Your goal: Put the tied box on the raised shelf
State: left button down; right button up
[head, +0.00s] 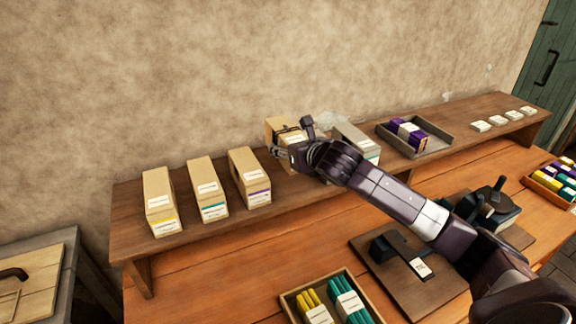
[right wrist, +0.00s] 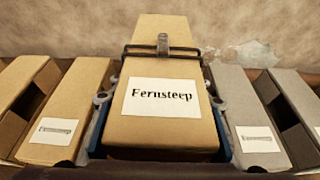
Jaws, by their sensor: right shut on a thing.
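The tied box is tan with a white "Fernsteep" label and a dark band across its upper part; it fills the middle of the right wrist view (right wrist: 160,125). In the head view the box (head: 280,128) is partly hidden behind my right gripper (head: 293,143). My right gripper is shut on the box, with a finger along each side. The box is upright over the raised shelf (head: 300,203), in the row between a tan box and a grey box. Its base is hidden, so I cannot tell whether it touches the shelf. My left gripper is not in view.
Tan boxes (head: 249,178) stand to the left on the shelf. A grey box (head: 356,142) stands close on the right, then a tray (head: 440,137) with bundles and several white packets (head: 497,120). Below are a bundle tray (head: 290,310) and a black press (head: 487,210).

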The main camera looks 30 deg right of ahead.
aim_at(287, 177)
jog(key=shift+f, duration=3.5)
jog(key=o, duration=1.2)
jog(key=shift+f, duration=0.15)
jog(key=b+v, duration=0.1)
jog(key=v, duration=1.1)
jog(key=shift+s+b, duration=0.1)
jog(key=shift+b, duration=0.2)
